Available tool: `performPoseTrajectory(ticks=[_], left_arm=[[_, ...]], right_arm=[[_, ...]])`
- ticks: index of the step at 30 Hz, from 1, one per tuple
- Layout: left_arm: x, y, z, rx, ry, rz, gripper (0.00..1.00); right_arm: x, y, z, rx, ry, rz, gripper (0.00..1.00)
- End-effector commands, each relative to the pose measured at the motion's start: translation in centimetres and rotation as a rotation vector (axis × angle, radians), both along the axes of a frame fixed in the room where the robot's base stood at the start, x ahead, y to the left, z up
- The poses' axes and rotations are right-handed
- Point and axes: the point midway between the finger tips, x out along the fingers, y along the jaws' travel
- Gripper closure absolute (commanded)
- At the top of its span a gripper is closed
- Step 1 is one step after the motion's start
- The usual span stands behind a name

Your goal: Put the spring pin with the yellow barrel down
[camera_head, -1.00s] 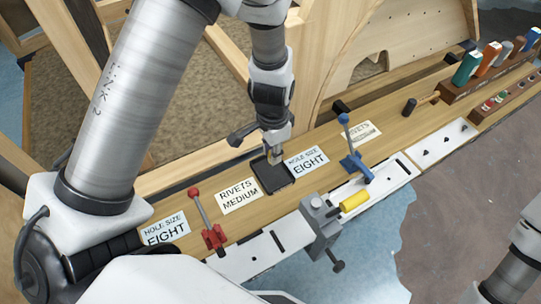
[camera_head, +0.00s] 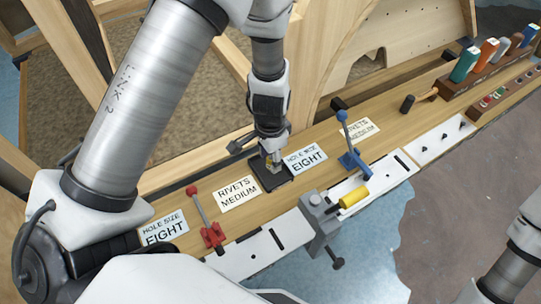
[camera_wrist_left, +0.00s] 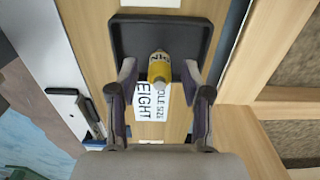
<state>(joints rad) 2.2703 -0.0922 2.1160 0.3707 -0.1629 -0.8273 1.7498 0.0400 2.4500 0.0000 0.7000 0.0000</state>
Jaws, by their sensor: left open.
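My left gripper (camera_wrist_left: 160,88) is open, with one finger on each side of the pin and gaps between. In the head view, my left gripper (camera_head: 271,162) points down over the black tray (camera_head: 274,183), and the pin is mostly hidden there. My right gripper is out of view.
Labels flank the tray on the wooden ledge. A red-handled clamp (camera_head: 212,235), a blue-handled clamp (camera_head: 354,162) and a grey vise with a yellow cylinder (camera_head: 354,196) stand nearby.

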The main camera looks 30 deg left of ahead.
Motion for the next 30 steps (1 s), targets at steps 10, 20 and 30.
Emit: performPoseTrajectory(ticks=[10, 20, 30], left_arm=[[0.1, 0.0, 7.6, 0.0, -0.007, -0.001, 0.51], [0.0, 0.0, 12.2, 0.0, 0.0, 0.0, 0.51], [0.0, 0.0, 12.2, 0.0, 0.0, 0.0, 0.51]], right_arm=[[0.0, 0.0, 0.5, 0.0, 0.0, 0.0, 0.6], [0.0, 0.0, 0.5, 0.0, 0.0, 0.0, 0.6], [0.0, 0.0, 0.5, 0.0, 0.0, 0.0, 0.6]])
